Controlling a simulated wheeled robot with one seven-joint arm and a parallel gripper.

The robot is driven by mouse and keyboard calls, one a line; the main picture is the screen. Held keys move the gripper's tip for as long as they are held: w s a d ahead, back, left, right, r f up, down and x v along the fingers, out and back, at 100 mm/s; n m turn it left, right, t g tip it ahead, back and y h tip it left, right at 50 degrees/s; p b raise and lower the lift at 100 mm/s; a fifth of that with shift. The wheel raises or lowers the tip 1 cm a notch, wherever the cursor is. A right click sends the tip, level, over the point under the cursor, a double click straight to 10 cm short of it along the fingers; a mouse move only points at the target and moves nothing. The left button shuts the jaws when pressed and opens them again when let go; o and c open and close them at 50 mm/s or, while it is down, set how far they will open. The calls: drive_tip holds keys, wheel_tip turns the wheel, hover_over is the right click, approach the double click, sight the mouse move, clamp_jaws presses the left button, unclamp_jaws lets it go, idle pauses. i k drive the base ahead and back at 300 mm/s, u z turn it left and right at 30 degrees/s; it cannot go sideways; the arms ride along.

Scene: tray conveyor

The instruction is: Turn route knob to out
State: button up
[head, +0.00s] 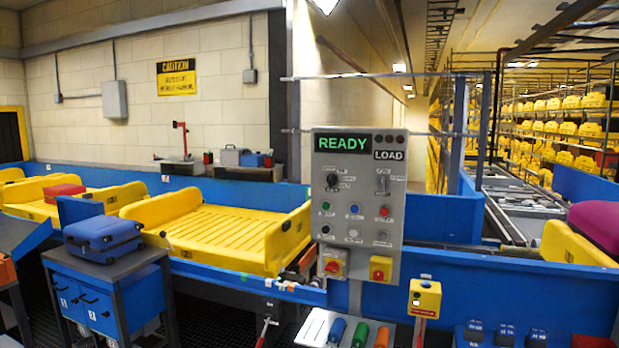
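A grey control panel (393,213) stands right of the middle in the head view. Its display (342,144) reads READY, and a LOAD label (388,155) is beside it. A black rotary knob (332,181) sits at the upper left of the panel, with labels too small to read. A second switch (382,183) with a lever-like handle sits at the upper right. I cannot tell which of the two is the route knob or where either points. Several coloured buttons are below. My gripper is not in view.
A yellow tray (285,238) lies on the blue conveyor left of the panel. A blue suitcase (103,238) rests on a cart (112,272). A yellow button box (425,297) stands at the panel's lower right. Coloured cylinders lie on a white holder (313,328) below.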

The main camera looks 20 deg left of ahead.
sight(331, 179)
drive_tip(key=u, duration=0.5)
drive_tip(key=i, duration=0.85)
drive_tip(key=u, duration=0.75)
